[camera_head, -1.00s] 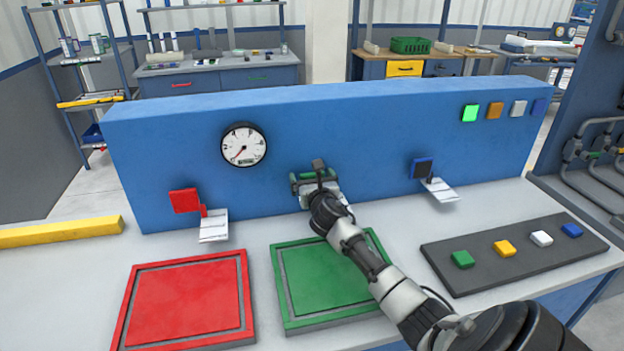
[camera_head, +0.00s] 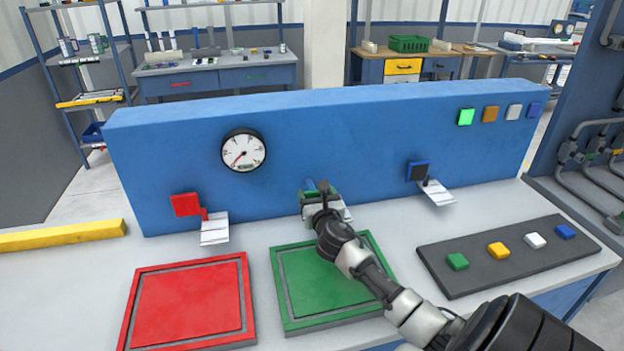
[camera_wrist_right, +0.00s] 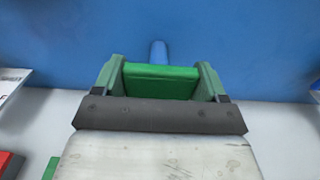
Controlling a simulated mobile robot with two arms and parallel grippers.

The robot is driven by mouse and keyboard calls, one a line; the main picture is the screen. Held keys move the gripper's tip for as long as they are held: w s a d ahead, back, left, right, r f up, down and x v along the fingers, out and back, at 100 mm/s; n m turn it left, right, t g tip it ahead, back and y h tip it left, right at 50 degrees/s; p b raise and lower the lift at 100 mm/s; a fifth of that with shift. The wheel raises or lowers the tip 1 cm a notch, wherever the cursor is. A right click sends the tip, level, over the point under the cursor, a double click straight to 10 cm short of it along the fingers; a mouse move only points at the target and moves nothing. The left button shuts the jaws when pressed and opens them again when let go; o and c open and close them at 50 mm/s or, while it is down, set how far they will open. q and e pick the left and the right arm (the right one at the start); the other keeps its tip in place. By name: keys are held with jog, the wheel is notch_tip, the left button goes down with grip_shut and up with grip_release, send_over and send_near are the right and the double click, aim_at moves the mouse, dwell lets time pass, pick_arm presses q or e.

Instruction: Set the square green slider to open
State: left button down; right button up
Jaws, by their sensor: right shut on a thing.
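The green slider (camera_wrist_right: 160,82) shows in the right wrist view as a green block between the two fingers. My right gripper (camera_head: 322,196) is shut on it in front of the blue panel (camera_head: 300,125). A short blue rod (camera_wrist_right: 158,53) shows behind the block, between it and the panel. In the head view my gripper and wrist hide most of the slider, and the label below is partly covered. My left gripper is not in view.
A red slider (camera_head: 185,204) is on the panel's left, a dark blue one (camera_head: 418,171) on its right. A gauge (camera_head: 243,150) sits between. Red (camera_head: 190,305) and green (camera_head: 325,280) pads and a button board (camera_head: 507,257) lie on the table.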

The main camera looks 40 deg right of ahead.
jog(key=shift+v, duration=1.05)
jog(key=shift+f, duration=0.2)
jog(key=o, duration=1.3)
jog(key=shift+s+a+r, duration=0.1)
jog(key=shift+s+r, duration=0.05)
jog(key=shift+r, duration=0.05)
jog(key=v, duration=1)
jog(key=shift+s+a, duration=0.15)
jog(key=shift+s, duration=0.2)
